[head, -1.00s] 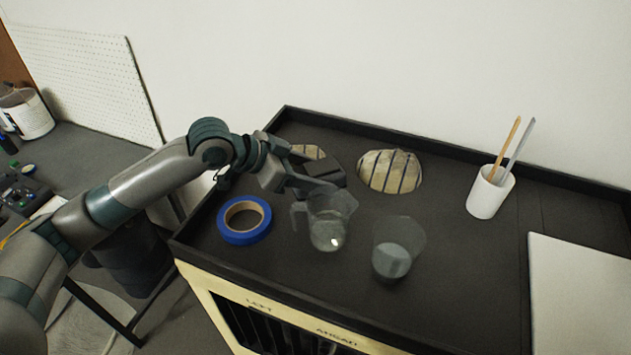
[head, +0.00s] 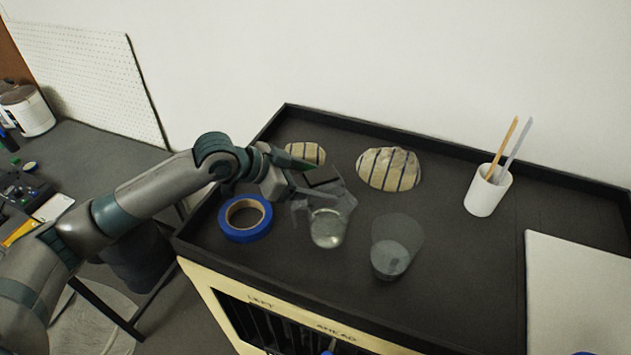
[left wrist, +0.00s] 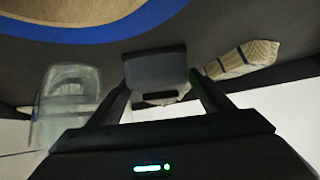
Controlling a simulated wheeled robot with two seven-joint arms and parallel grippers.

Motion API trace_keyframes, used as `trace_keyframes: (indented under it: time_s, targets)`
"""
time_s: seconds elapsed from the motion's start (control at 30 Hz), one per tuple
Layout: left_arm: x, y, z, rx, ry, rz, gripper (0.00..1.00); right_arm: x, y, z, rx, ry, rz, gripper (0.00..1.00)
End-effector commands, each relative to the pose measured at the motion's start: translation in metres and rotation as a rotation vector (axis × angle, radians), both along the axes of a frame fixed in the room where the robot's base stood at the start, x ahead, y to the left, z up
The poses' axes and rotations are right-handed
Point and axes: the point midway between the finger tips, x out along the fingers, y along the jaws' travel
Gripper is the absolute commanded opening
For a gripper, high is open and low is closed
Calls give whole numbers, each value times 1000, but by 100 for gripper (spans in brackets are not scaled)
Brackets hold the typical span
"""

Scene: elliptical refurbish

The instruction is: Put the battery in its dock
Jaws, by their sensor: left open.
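A dark grey block (head: 322,179), which looks like the battery, is on the black cart top behind the clear jug. It also shows in the left wrist view (left wrist: 155,68). My left gripper (head: 318,182) is open at the block, with one finger on each side of it in the left wrist view (left wrist: 162,82). I cannot tell whether the fingers touch it. A dark device (head: 24,192) on the left workbench may be the dock, but it is too small to be sure. My right gripper is not in view.
A clear jug (head: 327,229) stands close in front of the gripper, with a clear cup (head: 391,259) to its right. Blue tape (head: 245,235) lies left. A white holder (head: 488,190) stands right. The cart has a raised rim (head: 440,152).

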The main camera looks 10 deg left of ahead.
Motion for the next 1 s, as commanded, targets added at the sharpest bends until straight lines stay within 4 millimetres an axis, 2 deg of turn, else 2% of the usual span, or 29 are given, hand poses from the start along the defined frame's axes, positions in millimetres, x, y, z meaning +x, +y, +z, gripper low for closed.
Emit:
trace_keyframes:
  time_s: [0.13, 0.33, 0.8, 1.0]
  targets:
    - [0, 0, 3, 0, -1, -1, 73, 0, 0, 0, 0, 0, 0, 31]
    - [-6, 11, 10, 1, -2, 1, 73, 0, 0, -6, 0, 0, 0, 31]
    - [-41, 63, 57, 2, -3, 1, 73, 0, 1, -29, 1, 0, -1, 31]
    - [-50, 76, 70, 0, -1, 1, 73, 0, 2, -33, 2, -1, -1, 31]
